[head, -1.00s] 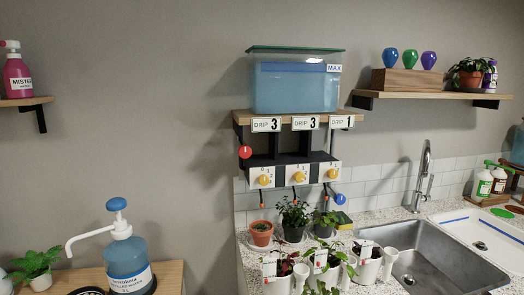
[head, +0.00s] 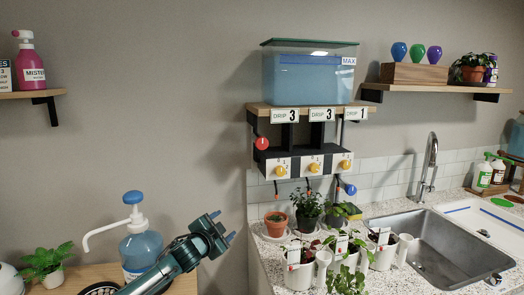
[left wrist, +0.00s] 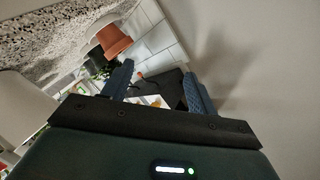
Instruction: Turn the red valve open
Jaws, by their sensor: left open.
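The red valve (head: 262,143) is a round red knob at the left side of the black drip stand, under the water tank (head: 305,80). My left gripper (head: 226,226) is open and empty, below and to the left of the red valve, in front of the wall and apart from everything. In the left wrist view its two blue fingers (left wrist: 158,88) stand apart, with part of the black stand (left wrist: 165,85) showing beyond them. I cannot make out the red valve in that view. My right gripper is not in view.
Three yellow dials (head: 312,168) sit on the stand's white panel. A blue knob (head: 350,189) hangs at its lower right. Potted plants (head: 277,224) crowd the counter below. A pump bottle (head: 141,250) stands left, beside my left arm. The wall left of the stand is clear.

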